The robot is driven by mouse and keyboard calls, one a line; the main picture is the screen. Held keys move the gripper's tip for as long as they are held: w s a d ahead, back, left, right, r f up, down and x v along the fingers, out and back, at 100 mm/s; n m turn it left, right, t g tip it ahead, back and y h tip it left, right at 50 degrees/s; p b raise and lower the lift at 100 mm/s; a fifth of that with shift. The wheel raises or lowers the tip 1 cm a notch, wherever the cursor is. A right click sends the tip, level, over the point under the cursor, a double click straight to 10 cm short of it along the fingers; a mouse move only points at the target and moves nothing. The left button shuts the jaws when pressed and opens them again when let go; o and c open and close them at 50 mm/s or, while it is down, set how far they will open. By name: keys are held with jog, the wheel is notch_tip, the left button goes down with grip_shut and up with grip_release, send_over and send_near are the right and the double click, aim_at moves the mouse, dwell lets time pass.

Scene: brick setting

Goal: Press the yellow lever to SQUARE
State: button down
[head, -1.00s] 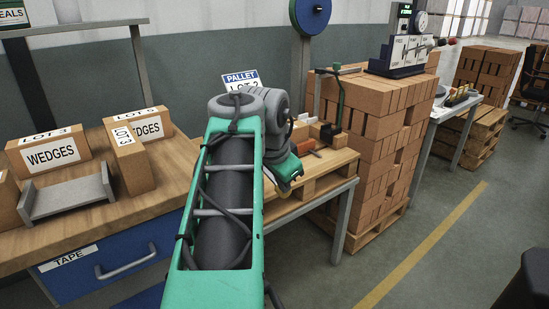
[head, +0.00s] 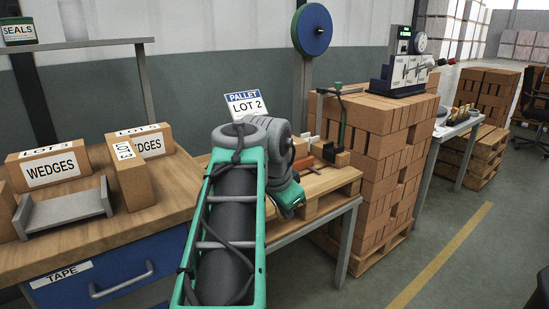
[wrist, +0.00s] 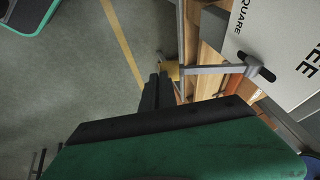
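The yellow lever's yellow end (wrist: 172,70) shows in the wrist view, at the tip of a grey bar that comes out of a dark slot in a white panel (wrist: 268,45). The panel reads SQUARE beside the slot, and part of another word ends in EE. My gripper (wrist: 159,77) shows as two dark fingers close together, shut, with the tips just left of the yellow end. I cannot tell whether they touch it. In the head view my arm hides the fingers, and I cannot make out this lever there.
A pallet table (head: 330,185) stands right of my arm. A tall brick stack (head: 385,160) bears a machine with a white panel (head: 410,70). A wooden bench (head: 95,225) with boxes is at left. Open floor (head: 440,240) lies at right.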

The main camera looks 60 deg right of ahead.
jog(key=p+v, duration=0.3)
jog(key=v, duration=0.4)
jog(key=shift+a+r+p, duration=0.2)
jog(key=shift+r+p, duration=0.15)
